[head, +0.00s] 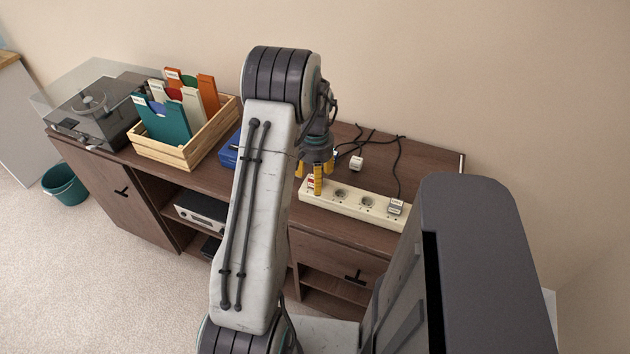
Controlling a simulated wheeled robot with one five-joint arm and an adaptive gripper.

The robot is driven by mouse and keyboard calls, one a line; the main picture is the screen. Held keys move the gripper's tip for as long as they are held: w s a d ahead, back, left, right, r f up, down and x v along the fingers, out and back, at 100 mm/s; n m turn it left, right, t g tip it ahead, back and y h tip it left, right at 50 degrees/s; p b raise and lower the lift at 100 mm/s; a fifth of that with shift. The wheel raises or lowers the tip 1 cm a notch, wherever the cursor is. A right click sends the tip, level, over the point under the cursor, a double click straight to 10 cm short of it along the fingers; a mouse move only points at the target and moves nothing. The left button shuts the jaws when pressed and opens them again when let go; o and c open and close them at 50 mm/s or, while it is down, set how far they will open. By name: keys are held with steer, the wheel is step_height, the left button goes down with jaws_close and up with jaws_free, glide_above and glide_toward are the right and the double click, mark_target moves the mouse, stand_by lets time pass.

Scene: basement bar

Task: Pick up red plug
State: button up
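My gripper (313,174) hangs over the left end of the cream power strip (343,206), its yellow fingertips spread apart and pointing down. A small red patch (310,183) shows beside the front fingertip at that end of the strip. I cannot tell whether it is the red plug or a switch on the strip, because the finger partly hides it. No other red plug is clear to see. Nothing shows clearly held between the fingers.
A pale plug (356,163) with a black cord lies behind the strip. A wooden crate (203,147) of record sleeves, a turntable (92,106) and a blue box (229,152) stand left on the brown cabinet (440,160).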

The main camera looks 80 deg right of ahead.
steer(key=shift+f, duration=0.8)
steer(key=c, duration=1.2)
